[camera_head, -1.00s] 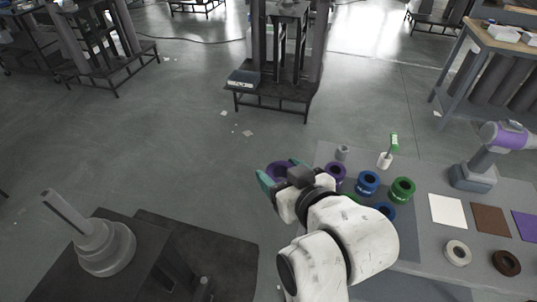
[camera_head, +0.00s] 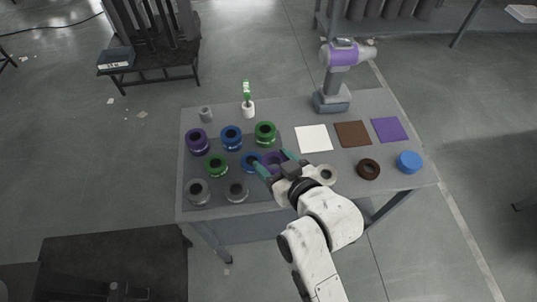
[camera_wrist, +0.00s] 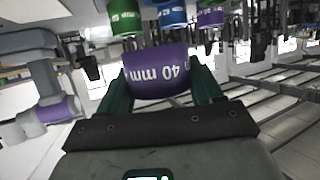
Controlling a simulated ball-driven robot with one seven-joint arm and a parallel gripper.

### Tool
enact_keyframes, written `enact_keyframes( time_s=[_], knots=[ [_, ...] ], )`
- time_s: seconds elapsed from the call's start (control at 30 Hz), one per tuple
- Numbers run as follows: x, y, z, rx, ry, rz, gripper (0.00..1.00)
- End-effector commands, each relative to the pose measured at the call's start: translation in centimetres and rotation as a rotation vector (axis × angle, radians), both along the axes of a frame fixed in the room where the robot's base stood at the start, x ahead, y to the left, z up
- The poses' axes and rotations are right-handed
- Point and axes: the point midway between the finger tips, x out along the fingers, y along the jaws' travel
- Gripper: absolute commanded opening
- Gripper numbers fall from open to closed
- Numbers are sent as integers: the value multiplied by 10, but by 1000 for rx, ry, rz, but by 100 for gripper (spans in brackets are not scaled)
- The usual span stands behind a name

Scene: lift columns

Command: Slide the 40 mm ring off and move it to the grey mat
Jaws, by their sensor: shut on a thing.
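The darker grey mat (camera_head: 222,181) lies on the table's left part and bears several rings. I cannot tell the ring's height above it.
On the mat are a purple ring (camera_head: 197,141), green rings (camera_head: 265,133) and grey rings (camera_head: 236,190). A white square (camera_head: 314,138), brown square (camera_head: 352,134) and purple square (camera_head: 389,130) lie right.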

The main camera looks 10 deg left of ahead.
Motion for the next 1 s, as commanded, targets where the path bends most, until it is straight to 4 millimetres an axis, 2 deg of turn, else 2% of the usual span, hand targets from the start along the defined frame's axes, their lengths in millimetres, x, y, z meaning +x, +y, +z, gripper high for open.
enact_keyframes(
  time_s=[0.27, 1.0],
  knots=[
    [0, 0, -13, 1, -1, 0, 26],
    [0, 0, -78, 1, 1, 0, 26]
  ],
)
